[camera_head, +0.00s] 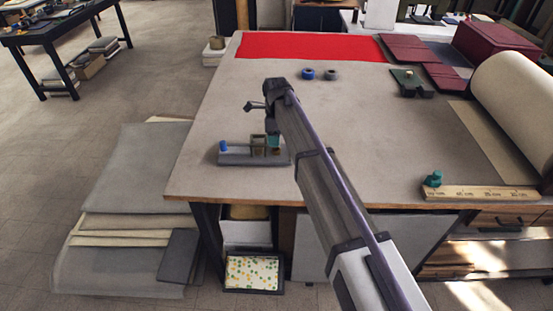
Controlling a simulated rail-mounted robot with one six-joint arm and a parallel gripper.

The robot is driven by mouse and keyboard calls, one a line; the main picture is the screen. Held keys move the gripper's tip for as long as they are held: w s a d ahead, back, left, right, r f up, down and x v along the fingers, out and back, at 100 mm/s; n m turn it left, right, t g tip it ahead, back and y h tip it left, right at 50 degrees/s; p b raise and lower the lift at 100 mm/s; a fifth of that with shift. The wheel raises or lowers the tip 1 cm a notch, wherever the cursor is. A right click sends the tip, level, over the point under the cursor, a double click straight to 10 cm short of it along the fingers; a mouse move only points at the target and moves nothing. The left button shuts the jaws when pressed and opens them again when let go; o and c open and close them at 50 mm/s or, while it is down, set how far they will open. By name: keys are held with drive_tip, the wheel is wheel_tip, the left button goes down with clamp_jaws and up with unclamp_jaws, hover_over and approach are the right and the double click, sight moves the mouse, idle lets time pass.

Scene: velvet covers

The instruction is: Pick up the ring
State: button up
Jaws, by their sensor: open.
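Two small ring-like pieces lie side by side at the back of the table, a blue ring (308,74) and a dark grey ring (330,75). I cannot tell which one the task means. The fingertips are small and partly merge with the pieces on the block, so contact there cannot be told.
A blue piece (224,146) stands on the block's left end. A red cloth (300,47) covers the table's back edge. A dark green tool (410,83), a beige roll (515,105) and a wooden ruler (480,193) lie right. The table's left middle is clear.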

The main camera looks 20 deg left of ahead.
sight(276, 149)
wheel_tip(276, 149, down, 6)
drive_tip(key=b, duration=0.5)
drive_tip(key=shift+s+r, duration=0.1)
drive_tip(key=shift+r, duration=0.1)
drive_tip(key=c, duration=1)
